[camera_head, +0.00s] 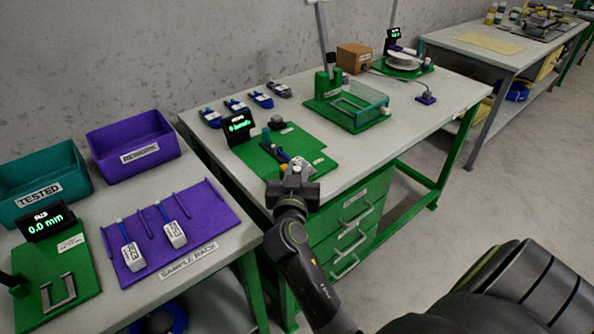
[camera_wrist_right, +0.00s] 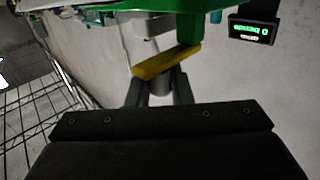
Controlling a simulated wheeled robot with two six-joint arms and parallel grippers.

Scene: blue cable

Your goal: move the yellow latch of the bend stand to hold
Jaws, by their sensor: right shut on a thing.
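The bend stand (camera_head: 310,140) is a green plate with a lit display, on the near-left part of the middle table. In the wrist view, its yellow latch (camera_wrist_right: 168,62) is a slanted bar against a green part. A grey cylinder (camera_wrist_right: 160,86) sits just below the bar, between the two dark fingers. My right gripper (camera_head: 297,172) reaches the stand's near edge; it also shows in the wrist view (camera_wrist_right: 158,92). It is shut on what looks like this grey grip of the latch. In the head view the gripper mostly hides the latch. My left gripper is out of view.
The stand's display (camera_head: 237,124) is behind it on the left. A green stand with a clear box (camera_head: 358,105) stands to the right. A purple sample rack (camera_head: 150,240) lies on the left table. The middle table's near-right top is clear.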

